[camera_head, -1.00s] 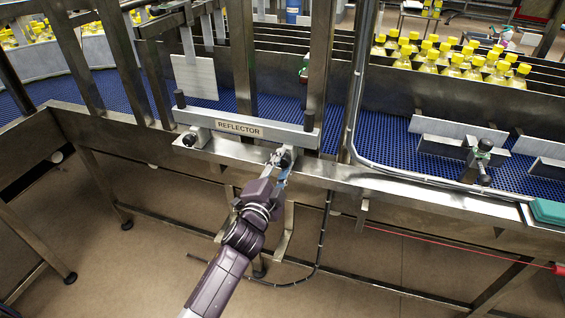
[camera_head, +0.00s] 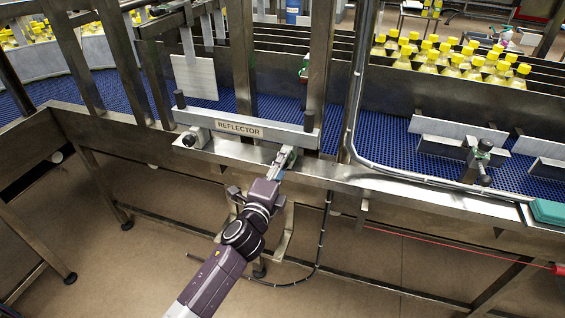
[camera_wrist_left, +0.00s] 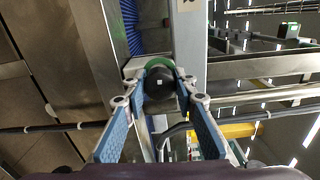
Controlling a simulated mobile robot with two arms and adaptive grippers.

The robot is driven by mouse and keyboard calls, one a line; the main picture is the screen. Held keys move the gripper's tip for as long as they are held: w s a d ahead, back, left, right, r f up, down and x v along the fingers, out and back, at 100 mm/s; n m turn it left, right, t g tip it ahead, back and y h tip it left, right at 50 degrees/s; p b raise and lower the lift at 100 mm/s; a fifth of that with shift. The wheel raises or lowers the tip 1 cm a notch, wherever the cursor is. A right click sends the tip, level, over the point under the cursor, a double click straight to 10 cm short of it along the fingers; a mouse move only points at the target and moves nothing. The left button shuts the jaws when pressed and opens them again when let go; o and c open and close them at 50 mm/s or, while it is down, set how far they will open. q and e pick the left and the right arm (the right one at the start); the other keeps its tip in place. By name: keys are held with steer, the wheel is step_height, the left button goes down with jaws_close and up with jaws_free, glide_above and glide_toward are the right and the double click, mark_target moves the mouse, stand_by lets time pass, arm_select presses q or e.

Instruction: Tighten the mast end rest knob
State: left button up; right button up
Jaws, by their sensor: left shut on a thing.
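The reflector bar (camera_head: 238,130), labelled REFLECTOR, lies along the steel rail of the conveyor frame. A black round knob (camera_head: 188,140) sits at its left end. At its right end my left gripper (camera_head: 284,160) is at the other knob, which it mostly hides in the head view. In the left wrist view this black knob (camera_wrist_left: 160,82), with a green part behind it, sits between the fingertips of my left gripper (camera_wrist_left: 160,87), which is shut on it. My right gripper is in neither view.
Steel uprights (camera_head: 318,70) rise behind the bar. A grey conduit (camera_head: 349,130) runs down to the right of my gripper and along the rail. A similar clamp with a knob (camera_head: 485,145) and a teal box (camera_head: 547,211) are farther right. Yellow-capped bottles (camera_head: 455,62) stand behind the blue belt.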

arm_select(q)
steer(key=shift+s+f, duration=0.1)
steer(key=shift+f, duration=0.15)
steer(key=o, duration=0.8)
steer(key=shift+c, duration=0.2)
steer(key=o, duration=0.4)
steer(key=shift+r, duration=0.2)
steer(key=v, duration=1.2)
